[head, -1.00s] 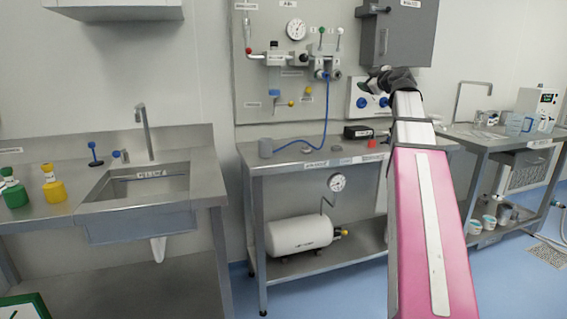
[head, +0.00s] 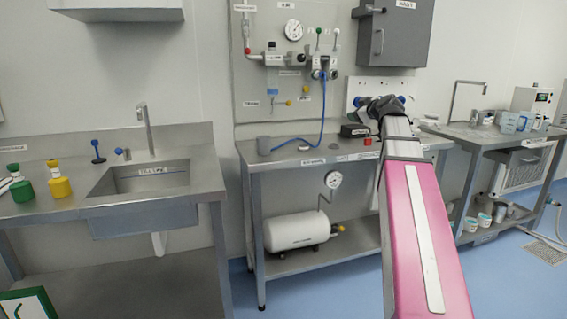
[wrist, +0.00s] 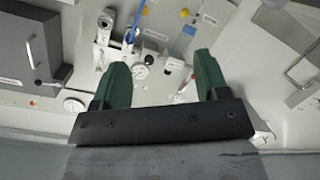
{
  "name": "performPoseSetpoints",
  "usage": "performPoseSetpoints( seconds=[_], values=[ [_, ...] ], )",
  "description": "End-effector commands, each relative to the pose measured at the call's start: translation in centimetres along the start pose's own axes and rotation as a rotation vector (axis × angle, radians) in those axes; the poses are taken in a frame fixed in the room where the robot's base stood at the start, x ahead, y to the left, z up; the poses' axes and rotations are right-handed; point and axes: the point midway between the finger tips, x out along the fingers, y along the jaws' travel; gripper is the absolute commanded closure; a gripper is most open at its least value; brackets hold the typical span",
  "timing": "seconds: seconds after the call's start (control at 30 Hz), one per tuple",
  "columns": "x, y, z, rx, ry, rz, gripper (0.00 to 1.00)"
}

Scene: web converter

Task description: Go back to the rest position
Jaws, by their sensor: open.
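My gripper shows in the wrist view (wrist: 162,68) with its two green fingers wide apart and nothing between them. In the head view my arm reaches out over the middle bench, and the dark wrist end hides the gripper's fingers there. It is in front of the white plate with blue knobs (head: 358,100), below the grey wall cabinet (head: 395,35). Whether it touches anything behind it cannot be told from the head view.
A wall panel (head: 255,90) with gauge and valves stands behind. A sink bench (head: 90,205) is left, another bench (head: 480,140) right.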

Motion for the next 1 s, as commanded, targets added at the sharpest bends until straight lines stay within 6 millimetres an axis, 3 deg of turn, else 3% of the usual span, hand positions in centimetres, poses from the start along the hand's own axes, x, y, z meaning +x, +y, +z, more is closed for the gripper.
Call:
performPoseSetpoints(
  seconds=[0.3, 0.53, 0.77, 1.0],
  values=[
    [2.9, -11.3, 10.3, 0.224, -0.232, -0.165, 0.32],
    [3.1, -20.3, 18.0, 0.391, -0.452, -0.255, 0.32],
    [1.5, -28.9, 25.0, 0.538, -0.696, -0.302, 0.32],
    [-1.9, -37.2, 31.6, 0.661, -0.967, -0.296, 0.32]
  ],
)
